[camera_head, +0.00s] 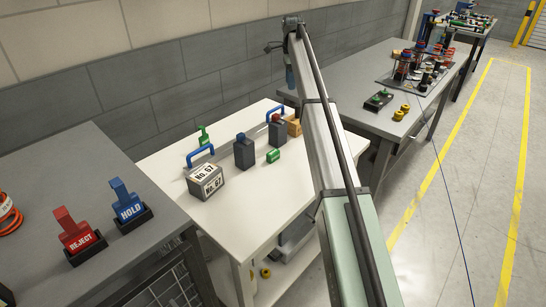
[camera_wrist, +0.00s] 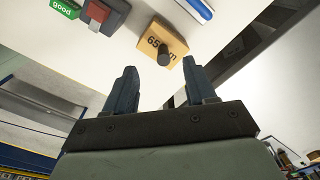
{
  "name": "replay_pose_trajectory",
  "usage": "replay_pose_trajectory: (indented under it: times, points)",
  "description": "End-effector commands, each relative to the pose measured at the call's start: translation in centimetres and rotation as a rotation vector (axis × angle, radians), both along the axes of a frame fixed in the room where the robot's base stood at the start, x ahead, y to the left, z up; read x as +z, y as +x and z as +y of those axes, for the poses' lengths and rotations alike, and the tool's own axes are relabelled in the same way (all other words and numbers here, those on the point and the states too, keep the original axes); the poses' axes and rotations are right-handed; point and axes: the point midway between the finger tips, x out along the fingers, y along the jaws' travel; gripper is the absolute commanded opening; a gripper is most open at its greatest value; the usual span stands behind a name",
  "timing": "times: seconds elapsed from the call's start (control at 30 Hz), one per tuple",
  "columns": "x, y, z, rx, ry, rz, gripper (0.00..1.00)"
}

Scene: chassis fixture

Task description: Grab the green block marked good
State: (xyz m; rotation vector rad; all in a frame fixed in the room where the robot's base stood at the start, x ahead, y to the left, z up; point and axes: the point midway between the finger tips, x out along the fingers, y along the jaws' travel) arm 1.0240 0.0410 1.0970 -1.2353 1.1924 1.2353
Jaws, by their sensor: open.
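The green block marked good (camera_wrist: 62,7) shows at the top left edge of the wrist view, partly cut off by the frame. In the camera_head view a small green block (camera_head: 273,156) lies on the white table (camera_head: 240,218), in front of a dark block with a red top (camera_head: 275,132). My gripper (camera_wrist: 160,84) is open and empty in the wrist view. Its two dark fingers point toward the tabletop, with the green block off to their upper left, apart from them. In the camera_head view I cannot make out my gripper; my arm hides part of the table.
An orange block with a dark knob (camera_wrist: 158,44) shows beyond the fingers. The dark red-topped block (camera_wrist: 101,14) is beside the green one. A dark blue-topped block (camera_head: 243,151), a grey No. 67 box (camera_head: 205,181) and a green handle (camera_head: 203,136) share the table.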

Motion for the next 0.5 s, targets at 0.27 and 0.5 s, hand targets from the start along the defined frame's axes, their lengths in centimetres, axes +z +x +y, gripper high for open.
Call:
replay_pose_trajectory:
  times: [0.27, 0.5]
  points:
    - [-1.9, -6.2, 7.3, 0.083, 0.0, 0.002, 0.55]
    - [-4.0, -13.6, 9.9, 0.174, 0.0, 0.002, 0.55]
